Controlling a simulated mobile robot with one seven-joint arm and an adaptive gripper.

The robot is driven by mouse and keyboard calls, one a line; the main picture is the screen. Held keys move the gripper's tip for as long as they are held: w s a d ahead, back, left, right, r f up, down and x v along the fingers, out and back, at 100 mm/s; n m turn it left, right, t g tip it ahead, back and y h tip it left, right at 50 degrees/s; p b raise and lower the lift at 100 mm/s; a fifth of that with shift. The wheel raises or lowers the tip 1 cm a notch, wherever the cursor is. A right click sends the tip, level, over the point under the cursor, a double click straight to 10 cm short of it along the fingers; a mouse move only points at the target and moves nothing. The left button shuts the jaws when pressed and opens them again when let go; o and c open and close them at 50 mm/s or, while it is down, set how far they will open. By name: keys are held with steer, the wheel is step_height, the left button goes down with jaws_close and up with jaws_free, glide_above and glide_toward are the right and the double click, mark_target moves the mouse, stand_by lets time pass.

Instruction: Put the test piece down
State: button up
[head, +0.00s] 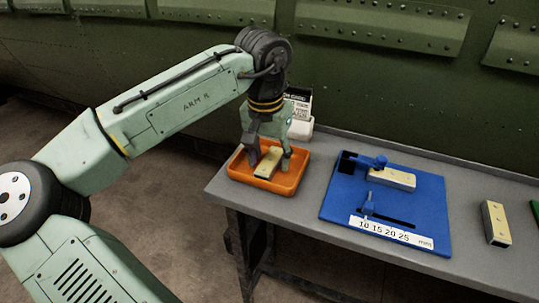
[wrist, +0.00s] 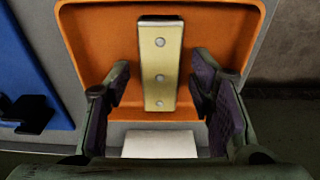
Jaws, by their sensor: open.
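The test piece (head: 269,161) is a pale yellow bar that lies in an orange tray (head: 288,184) at the left end of the bench. In the wrist view the test piece (wrist: 160,72) shows several round marks along its face, and the tray (wrist: 235,50) surrounds it. My gripper (head: 269,156) is open over the tray, and its fingers stand on either side of the bar. In the wrist view my gripper (wrist: 162,100) shows clear gaps between both dark finger pads and the bar.
A blue fixture board (head: 335,205) with a millimetre scale holds a similar bar (head: 393,178) to the right. Another bar (head: 495,222) lies farther right on the grey bench (head: 470,265). A white card holder (head: 298,115) stands behind the tray, near the green riveted wall.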

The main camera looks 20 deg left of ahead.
mark_target(267, 165)
step_height(267, 165, up, 12)
steer(key=s+b, duration=0.1)
steer(key=shift+s+r, duration=0.15)
steer(key=shift+s, duration=0.1)
